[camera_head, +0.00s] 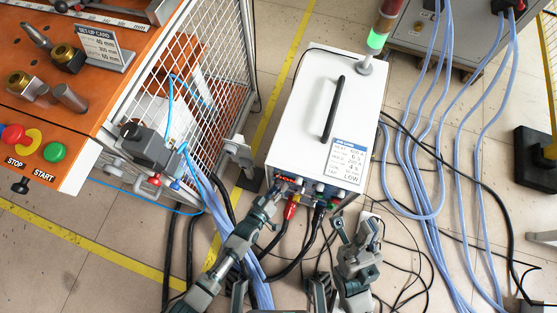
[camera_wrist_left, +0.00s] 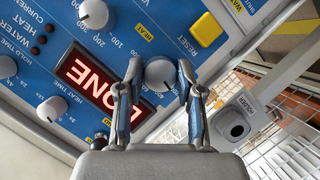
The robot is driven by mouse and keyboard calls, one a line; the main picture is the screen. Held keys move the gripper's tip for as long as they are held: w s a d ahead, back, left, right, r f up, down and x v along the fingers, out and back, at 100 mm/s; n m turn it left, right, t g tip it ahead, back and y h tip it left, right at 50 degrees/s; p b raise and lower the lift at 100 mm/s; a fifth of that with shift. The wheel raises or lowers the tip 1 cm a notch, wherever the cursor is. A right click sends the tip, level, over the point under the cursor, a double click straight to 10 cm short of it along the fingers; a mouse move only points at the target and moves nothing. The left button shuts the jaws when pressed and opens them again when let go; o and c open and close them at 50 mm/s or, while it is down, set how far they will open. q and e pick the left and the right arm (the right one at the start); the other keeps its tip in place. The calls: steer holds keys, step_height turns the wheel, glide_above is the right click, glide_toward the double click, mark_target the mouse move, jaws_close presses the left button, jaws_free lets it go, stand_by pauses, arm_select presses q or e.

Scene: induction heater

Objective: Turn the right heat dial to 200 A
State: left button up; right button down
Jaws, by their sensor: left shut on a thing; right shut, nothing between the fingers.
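The heater (camera_head: 325,115) is a white box with a handle on top, and its control panel is foreshortened in the head view. In the left wrist view its blue panel (camera_wrist_left: 60,35) fills the upper left. A white dial (camera_wrist_left: 160,74) with scale numbers around it sits between the fingers of my left gripper (camera_wrist_left: 157,85), which is shut on it. My left gripper (camera_head: 276,190) reaches the heater's front left in the head view. A second white dial (camera_wrist_left: 93,14) is clear of the fingers. My right gripper (camera_head: 354,228) is shut and empty, apart from the heater front.
A red display (camera_wrist_left: 100,80) reads DONE, partly hidden by a finger. A yellow button (camera_wrist_left: 207,28) is on the panel. A grey holder (camera_wrist_left: 238,122) stands beside it. Cables (camera_head: 300,235) hang below the heater front. An orange bench (camera_head: 60,110) is at left.

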arm_select(q)
steer(key=o, duration=1.2)
steer(key=shift+a+f, duration=0.15)
steer(key=shift+f, duration=0.1)
steer(key=shift+c, duration=0.2)
steer(key=shift+r, duration=0.1)
steer(key=v, duration=1.2)
